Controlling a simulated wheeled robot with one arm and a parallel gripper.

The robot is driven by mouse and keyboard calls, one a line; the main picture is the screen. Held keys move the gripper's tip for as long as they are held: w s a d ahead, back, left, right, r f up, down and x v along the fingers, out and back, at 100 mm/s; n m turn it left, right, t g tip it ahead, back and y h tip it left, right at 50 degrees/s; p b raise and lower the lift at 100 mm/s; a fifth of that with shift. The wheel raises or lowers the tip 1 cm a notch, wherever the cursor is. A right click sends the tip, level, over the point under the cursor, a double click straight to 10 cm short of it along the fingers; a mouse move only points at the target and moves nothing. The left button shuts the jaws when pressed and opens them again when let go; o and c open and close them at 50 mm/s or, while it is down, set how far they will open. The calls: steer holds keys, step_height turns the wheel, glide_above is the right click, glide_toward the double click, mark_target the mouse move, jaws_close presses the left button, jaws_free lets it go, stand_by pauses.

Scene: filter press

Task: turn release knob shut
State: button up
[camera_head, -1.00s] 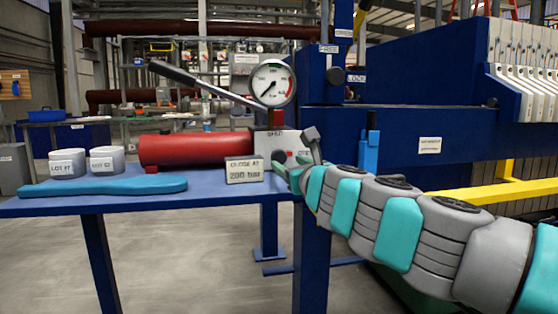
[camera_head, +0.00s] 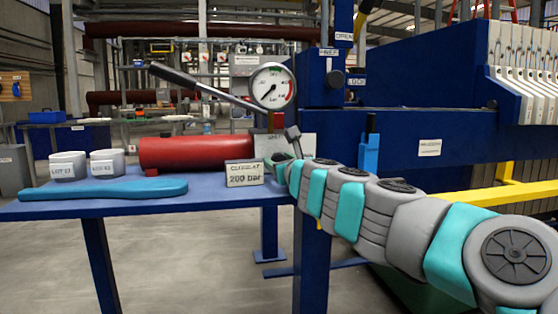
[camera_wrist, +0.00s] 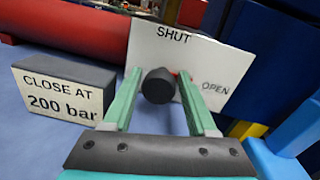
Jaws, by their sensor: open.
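The release knob (camera_wrist: 158,86) is a round black knob on a white plate (camera_wrist: 216,62) marked SHUT at the top and OPEN at the right. My gripper (camera_wrist: 160,100) is open, with one green finger on each side of the knob in the wrist view. I cannot tell whether the fingers touch it. A bit of red shows at the knob's right, partly hidden by a finger. In the head view, my gripper (camera_head: 287,170) is in front of the plate (camera_head: 268,146) and hides the knob.
A sign (camera_head: 244,173) reading CLOSE AT 200 bar stands left of my gripper. A red cylinder (camera_head: 195,151), a pressure gauge (camera_head: 273,87) and a lever (camera_head: 205,87) are behind. A blue handle (camera_head: 369,150) stands to the right. White pots and a teal tool lie on the blue table (camera_head: 225,205).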

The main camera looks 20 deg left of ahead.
jaws_close()
stand_by(0.3)
steer(key=shift+n+p, duration=0.3)
steer(key=n+p, duration=0.2)
steer(key=n, duration=0.1)
steer(key=shift+r, duration=0.1)
steer(key=n+h+p, duration=0.1)
steer(key=n+p, duration=0.2)
steer(key=n, duration=0.2)
steer(key=shift+s+a+n, duration=0.1)
steer(key=shift+n, duration=0.2)
steer(key=n+p, duration=0.2)
steer(key=n, duration=0.2)
steer(key=shift+f+h, duration=0.2)
steer(key=shift+h, duration=0.2)
steer(key=shift+f+n+p, duration=0.2)
steer(key=shift+n+p, duration=0.15)
steer(key=shift+n, duration=1.35)
steer(key=shift+a, duration=0.1)
